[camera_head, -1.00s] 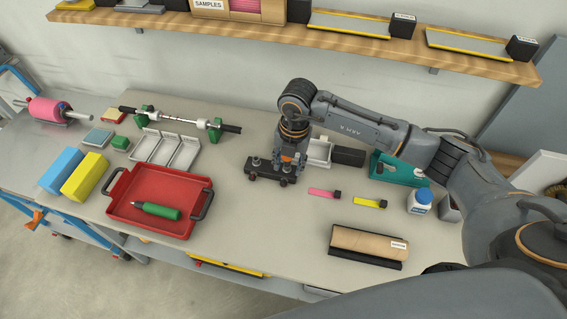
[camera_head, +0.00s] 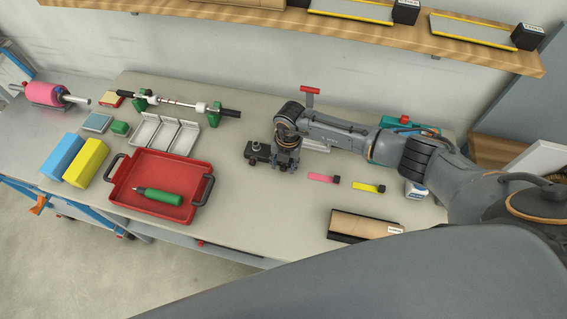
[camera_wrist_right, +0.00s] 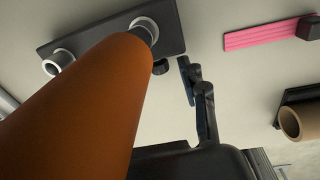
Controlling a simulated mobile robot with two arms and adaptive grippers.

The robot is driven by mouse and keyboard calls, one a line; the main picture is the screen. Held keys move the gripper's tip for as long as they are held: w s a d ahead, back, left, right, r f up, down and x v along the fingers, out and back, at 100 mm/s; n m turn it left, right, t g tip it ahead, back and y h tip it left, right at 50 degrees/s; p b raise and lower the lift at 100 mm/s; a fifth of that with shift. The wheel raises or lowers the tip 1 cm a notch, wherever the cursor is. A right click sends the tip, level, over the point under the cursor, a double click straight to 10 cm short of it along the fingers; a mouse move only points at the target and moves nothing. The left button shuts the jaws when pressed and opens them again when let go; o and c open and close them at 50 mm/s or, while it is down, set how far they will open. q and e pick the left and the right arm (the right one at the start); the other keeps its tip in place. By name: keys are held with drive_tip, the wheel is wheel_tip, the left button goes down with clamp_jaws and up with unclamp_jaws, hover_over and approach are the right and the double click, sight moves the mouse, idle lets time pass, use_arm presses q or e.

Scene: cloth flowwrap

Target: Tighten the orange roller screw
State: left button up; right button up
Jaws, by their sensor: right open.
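A small black base plate (camera_head: 256,159) with short posts stands mid-bench in the head view. My right gripper (camera_head: 285,163) points down over its right end, and its fingertips are hard to make out there. In the right wrist view a large orange rounded body (camera_wrist_right: 85,110), which looks like the orange roller screw, fills the left side. Its far end overlaps a silver-ringed post on the black plate (camera_wrist_right: 100,27). One dark finger (camera_wrist_right: 197,90) shows right of the orange body, apart from it; the other is hidden. The right gripper is open. My left gripper is out of view.
A pink strip (camera_head: 323,178), a yellow strip (camera_head: 369,187) and a cardboard roll (camera_head: 365,226) lie to the right. A red tray (camera_head: 120,195) with a green-handled tool stands left. A red T-shaped handle (camera_head: 310,90) shows behind my arm. Bench between tray and plate is clear.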

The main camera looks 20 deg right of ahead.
drive_tip(key=shift+f, duration=0.55)
clamp_jaws()
drive_tip(key=shift+s+f+y, duration=0.1)
drive_tip(key=shift+s+y, duration=0.05)
drive_tip(key=shift+y, duration=0.15)
drive_tip(key=shift+d+t+y, duration=0.1)
drive_tip(key=shift+t+y, duration=0.2)
drive_tip(key=shift+t, duration=0.1)
unclamp_jaws()
